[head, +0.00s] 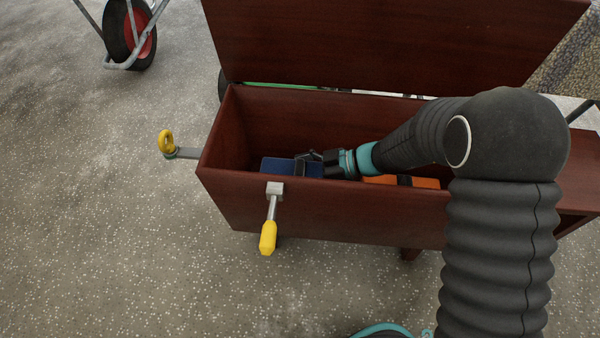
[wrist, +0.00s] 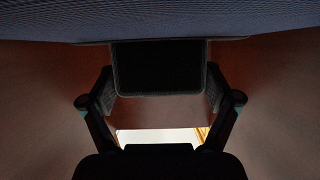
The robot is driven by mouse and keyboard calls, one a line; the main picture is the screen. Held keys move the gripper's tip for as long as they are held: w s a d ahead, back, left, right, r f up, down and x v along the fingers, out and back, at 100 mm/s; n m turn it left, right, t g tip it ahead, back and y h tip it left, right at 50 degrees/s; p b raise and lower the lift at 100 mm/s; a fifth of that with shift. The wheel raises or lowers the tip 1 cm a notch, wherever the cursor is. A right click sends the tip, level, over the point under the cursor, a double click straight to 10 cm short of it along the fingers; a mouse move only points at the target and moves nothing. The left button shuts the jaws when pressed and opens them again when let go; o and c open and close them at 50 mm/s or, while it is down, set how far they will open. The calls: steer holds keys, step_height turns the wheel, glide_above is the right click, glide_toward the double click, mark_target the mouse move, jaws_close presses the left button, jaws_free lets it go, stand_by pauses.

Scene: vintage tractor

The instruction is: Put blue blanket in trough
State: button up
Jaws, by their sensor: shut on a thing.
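A blue bundle, which looks like the blue blanket (head: 276,165), is inside a long red-brown wooden box with a raised lid, the only trough-like thing in view (head: 330,213). My gripper (head: 312,158) reaches into the box from the right, at the bundle's right end. The front wall hides the bundle's underside, so I cannot tell whether it rests on the floor. In the wrist view, blue woven cloth (wrist: 160,22) fills the top edge. My gripper's fingers (wrist: 160,92) are closed on the sides of a black block-like part (wrist: 158,68) just below the cloth.
An orange bundle with a dark band (head: 425,183) lies in the box, right of the blue one. The lid (head: 390,40) stands open behind.

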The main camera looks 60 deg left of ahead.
steer(key=shift+f, duration=0.2)
steer(key=o, duration=1.6)
steer(key=shift+c, duration=0.2)
steer(key=shift+r+p, duration=0.3)
steer(key=shift+r, duration=0.15)
steer(key=v, duration=1.2)
steer(key=shift+r+p, duration=0.2)
steer(key=shift+p, duration=0.15)
